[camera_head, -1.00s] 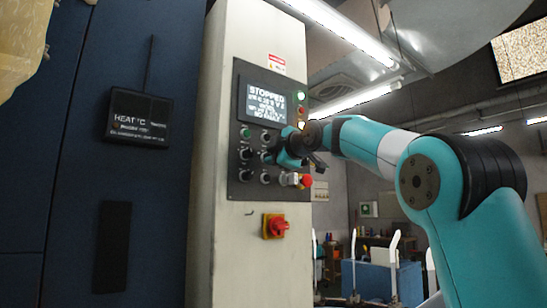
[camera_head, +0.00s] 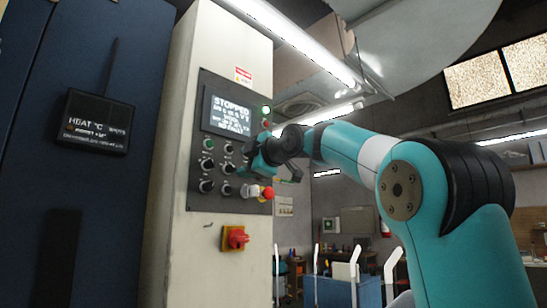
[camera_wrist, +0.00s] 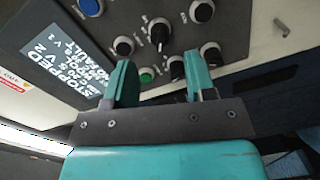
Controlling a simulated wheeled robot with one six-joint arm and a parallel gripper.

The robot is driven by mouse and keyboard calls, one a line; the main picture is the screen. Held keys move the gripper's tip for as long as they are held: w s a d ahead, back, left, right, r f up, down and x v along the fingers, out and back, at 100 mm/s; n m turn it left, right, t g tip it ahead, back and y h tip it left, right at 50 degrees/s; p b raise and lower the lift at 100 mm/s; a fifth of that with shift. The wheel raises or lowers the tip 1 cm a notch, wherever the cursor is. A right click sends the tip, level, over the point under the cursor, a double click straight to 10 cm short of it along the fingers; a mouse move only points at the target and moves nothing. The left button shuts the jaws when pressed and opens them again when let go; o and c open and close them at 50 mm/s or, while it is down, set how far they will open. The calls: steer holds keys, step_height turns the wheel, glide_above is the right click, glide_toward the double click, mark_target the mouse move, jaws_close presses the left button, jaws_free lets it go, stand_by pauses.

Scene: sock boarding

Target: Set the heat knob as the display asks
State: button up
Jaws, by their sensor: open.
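I cannot tell which is the heat knob. My gripper (camera_head: 258,158) is in front of the panel's right part and hides some controls. In the wrist view my gripper (camera_wrist: 163,74) is open and empty, its fingertips pointing at the panel. A black knob with a white pointer (camera_wrist: 159,34) lies just beyond the gap between the fingers.
A panel screen (camera_head: 230,117) reads STOPPED. A green button (camera_wrist: 147,75) shows between the fingers.

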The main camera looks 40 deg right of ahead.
steer(key=s, duration=1.2)
steer(key=shift+r+b, duration=0.3)
steer(key=shift+b, duration=0.15)
